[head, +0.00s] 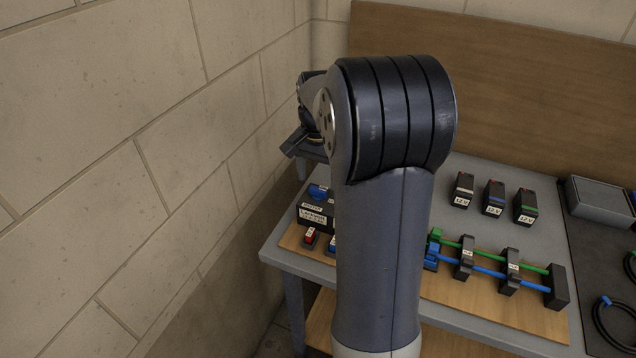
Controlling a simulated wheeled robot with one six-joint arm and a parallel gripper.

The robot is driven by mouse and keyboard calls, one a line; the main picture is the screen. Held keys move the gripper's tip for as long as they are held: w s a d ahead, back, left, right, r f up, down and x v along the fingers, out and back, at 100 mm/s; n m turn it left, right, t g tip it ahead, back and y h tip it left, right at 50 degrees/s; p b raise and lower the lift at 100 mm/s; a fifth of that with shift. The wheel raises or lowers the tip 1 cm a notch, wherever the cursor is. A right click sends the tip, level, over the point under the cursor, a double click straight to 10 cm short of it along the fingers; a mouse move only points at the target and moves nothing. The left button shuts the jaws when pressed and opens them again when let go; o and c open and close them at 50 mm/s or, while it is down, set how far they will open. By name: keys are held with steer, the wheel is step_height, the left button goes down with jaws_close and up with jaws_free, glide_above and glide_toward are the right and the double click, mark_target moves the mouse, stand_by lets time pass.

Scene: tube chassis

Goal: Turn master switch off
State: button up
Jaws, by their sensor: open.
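A black box with white labels (315,216) stands at the left end of the bench, with a blue part (318,191) on top. In front of it sit a small red switch-like part (310,238) and a blue one (331,243), the latter partly hidden by my arm. The labels are too small to read surely, so I cannot tell which part is the master switch or how it is set. My gripper (303,146) shows only in part behind my arm, near the left wall. It is open, above and apart from the black box; its fingertips are not clear.
A wooden board (485,295) holds green and blue tubes in black blocks. Several 12 V batteries (493,198) stand behind it on the grey bench (440,190). A grey box (600,202) and coiled cables (612,322) lie at right. A block wall (130,130) closes the left side.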

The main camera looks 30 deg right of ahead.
mark_target(318, 188)
step_height(318, 188, up, 8)
steer(key=shift+f, duration=0.15)
stand_by(0.3)
step_height(318, 188, down, 11)
steer(key=shift+r, duration=0.1)
stand_by(0.3)
steer(key=shift+n, duration=0.3)
